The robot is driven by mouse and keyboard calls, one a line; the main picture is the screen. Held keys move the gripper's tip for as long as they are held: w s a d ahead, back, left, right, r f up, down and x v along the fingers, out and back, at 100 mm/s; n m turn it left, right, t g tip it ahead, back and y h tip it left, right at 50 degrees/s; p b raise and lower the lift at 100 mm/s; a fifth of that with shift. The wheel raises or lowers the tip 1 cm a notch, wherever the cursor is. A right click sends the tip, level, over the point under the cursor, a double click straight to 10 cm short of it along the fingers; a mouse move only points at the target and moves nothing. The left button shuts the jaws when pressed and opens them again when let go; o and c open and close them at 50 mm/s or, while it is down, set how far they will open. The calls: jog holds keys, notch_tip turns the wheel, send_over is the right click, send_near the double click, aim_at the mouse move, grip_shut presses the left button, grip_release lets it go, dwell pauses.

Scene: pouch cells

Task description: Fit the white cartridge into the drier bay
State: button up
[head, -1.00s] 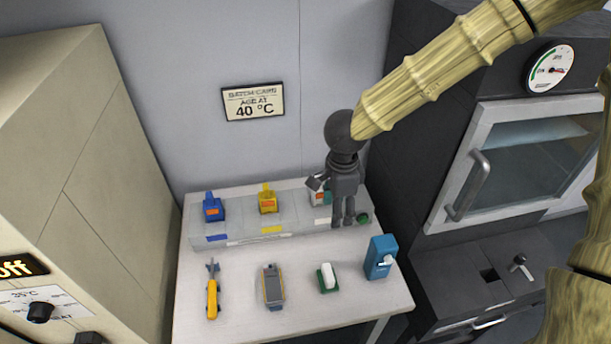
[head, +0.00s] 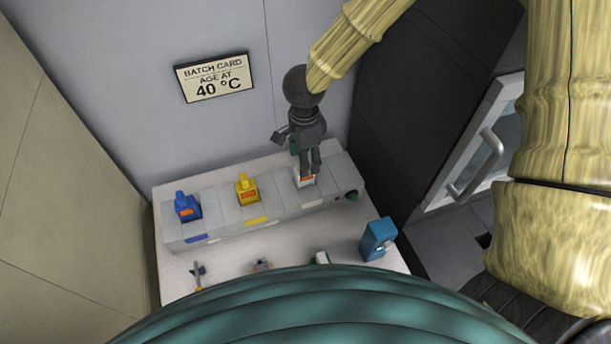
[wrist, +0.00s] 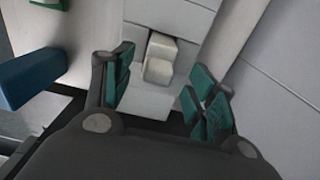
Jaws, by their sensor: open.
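The white cartridge (head: 305,181), with an orange patch, stands at the right end of the grey drier unit (head: 228,221). In the wrist view it is a pale stepped block (wrist: 160,58) between and beyond my fingertips. My gripper (head: 312,168) points down over it in the head view, and its fingers partly cover it. In the wrist view my gripper (wrist: 160,85) is open, with green pads on either side of the block and a gap visible. How deep the cartridge sits in the bay cannot be told.
Blue (head: 187,206) and yellow (head: 247,189) cartridges stand in the unit's other bays. A green knob (head: 352,196) is at its right end. A blue box (head: 378,239) stands at front right. A dark cabinet (head: 410,100) rises on the right. My own body hides the bench front.

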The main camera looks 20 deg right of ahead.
aim_at(300, 183)
jog(key=shift+w+a+f, duration=0.1)
jog(key=shift+w+f, duration=0.05)
jog(key=shift+f, duration=0.25)
jog(key=shift+s+f, duration=0.15)
jog(key=shift+s, duration=0.1)
jog(key=shift+s+f, duration=0.15)
jog(key=shift+f, duration=0.05)
jog(key=f, duration=0.1)
jog(key=f+p, duration=0.1)
jog(key=shift+w+f, duration=0.2)
jog(key=shift+f, duration=0.1)
jog(key=shift+s+f, duration=0.15)
jog(key=shift+f, duration=0.85)
jog(key=c, duration=1.2)
grip_shut()
